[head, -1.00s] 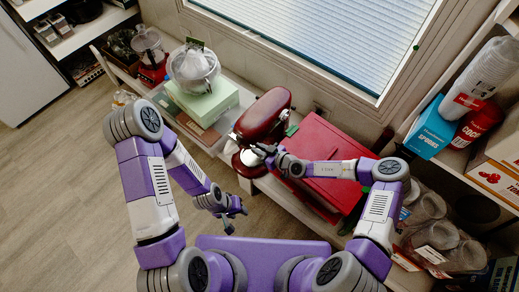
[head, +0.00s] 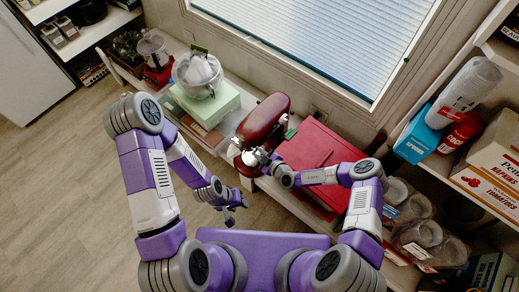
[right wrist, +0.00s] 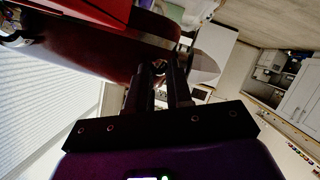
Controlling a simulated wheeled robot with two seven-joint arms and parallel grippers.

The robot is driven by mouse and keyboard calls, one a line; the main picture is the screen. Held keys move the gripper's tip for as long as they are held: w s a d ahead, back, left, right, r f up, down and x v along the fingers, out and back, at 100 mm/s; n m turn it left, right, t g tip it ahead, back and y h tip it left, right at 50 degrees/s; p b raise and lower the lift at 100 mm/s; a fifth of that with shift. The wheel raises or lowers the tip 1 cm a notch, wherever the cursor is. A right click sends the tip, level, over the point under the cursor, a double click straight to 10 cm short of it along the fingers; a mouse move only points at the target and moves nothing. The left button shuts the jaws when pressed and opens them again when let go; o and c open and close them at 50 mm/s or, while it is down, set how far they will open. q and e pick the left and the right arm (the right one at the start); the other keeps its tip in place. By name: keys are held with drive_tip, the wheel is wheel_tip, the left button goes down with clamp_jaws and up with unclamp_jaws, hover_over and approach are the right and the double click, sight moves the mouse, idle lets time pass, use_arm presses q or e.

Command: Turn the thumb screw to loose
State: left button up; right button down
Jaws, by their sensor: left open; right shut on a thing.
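The dark red stand mixer (head: 262,118) stands on the low shelf below the window. My right gripper (head: 256,157) is at the front of the mixer's side, under its head. In the right wrist view its two dark fingers (right wrist: 160,80) are shut on a small dark piece (right wrist: 159,66) at the mixer's body (right wrist: 110,50). This piece seems to be the thumb screw, but it is mostly hidden by the fingertips and in shadow. How far it is turned cannot be told. My left gripper (head: 232,215) is open and empty over the floor, apart from the mixer.
A large red box (head: 318,155) stands right beside the mixer. A pale green box (head: 205,103) with a clear-covered bowl (head: 197,72) stands on its left. Shelves with packages and jars (head: 420,235) close the right side. The floor (head: 70,200) at left is clear.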

drive_tip(key=shift+n+t+p, duration=0.3)
drive_tip(key=shift+n+p, duration=0.15)
drive_tip(key=shift+n, duration=0.05)
drive_tip(key=shift+s+f, duration=0.1)
drive_tip(key=c, duration=1)
unclamp_jaws()
drive_tip(key=shift+p+v, duration=1.2)
drive_tip(key=shift+v, duration=2.55)
